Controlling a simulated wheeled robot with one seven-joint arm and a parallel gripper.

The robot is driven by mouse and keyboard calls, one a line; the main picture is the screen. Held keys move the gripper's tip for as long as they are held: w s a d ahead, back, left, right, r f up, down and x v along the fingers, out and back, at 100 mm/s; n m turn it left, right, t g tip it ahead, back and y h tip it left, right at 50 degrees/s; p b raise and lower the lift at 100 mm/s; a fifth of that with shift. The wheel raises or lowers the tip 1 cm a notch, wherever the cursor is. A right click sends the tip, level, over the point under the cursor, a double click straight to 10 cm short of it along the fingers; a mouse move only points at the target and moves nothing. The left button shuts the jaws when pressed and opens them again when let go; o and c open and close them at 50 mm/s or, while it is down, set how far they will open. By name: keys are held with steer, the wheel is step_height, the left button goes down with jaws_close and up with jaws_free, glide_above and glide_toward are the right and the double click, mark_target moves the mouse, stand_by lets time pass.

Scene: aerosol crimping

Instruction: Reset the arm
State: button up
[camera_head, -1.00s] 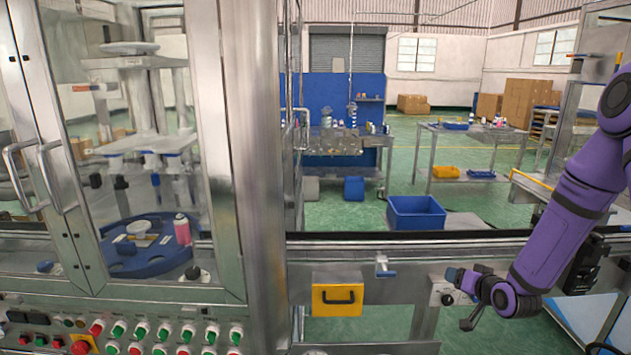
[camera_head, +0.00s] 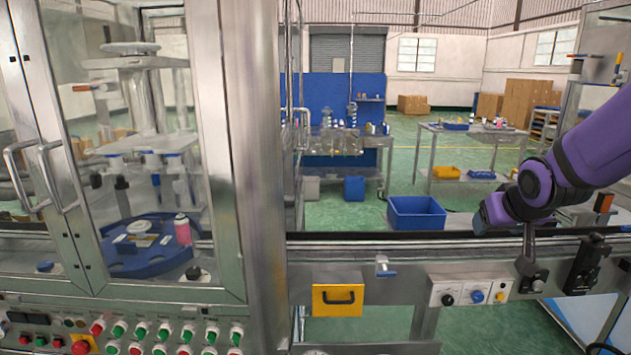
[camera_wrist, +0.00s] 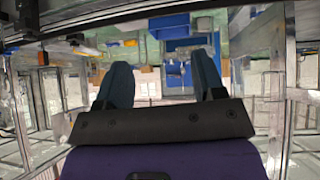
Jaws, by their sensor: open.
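My purple arm reaches in from the right in the head view. My gripper (camera_head: 484,216) is at its left end, just above the conveyor rail (camera_head: 380,237) and right of the blue bin. In the wrist view my gripper (camera_wrist: 162,72) shows two grey-blue fingers spread wide apart. Nothing is between them; the space shows only the distant room, which appears upside down there. In the head view the fingers are small and their gap is hard to see.
A glass-doored machine (camera_head: 232,180) fills the left, with a pink can (camera_head: 182,229) on its blue turntable (camera_head: 125,262). A yellow drawer (camera_head: 337,300) and control box (camera_head: 470,293) sit on the rail's front.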

steer(key=s+a+r+g, duration=0.1)
steer(key=s+r, duration=0.2)
steer(key=s, duration=0.4)
steer(key=s+a+r+g, duration=0.1)
steer(key=s+a+r, duration=0.1)
steer(key=s, duration=0.6)
steer(key=s+a+r+g+y, duration=0.1)
steer(key=s+r, duration=0.3)
steer(key=s, duration=0.3)
steer(key=shift+s+a+n, duration=0.25)
steer(key=shift+n, duration=0.05)
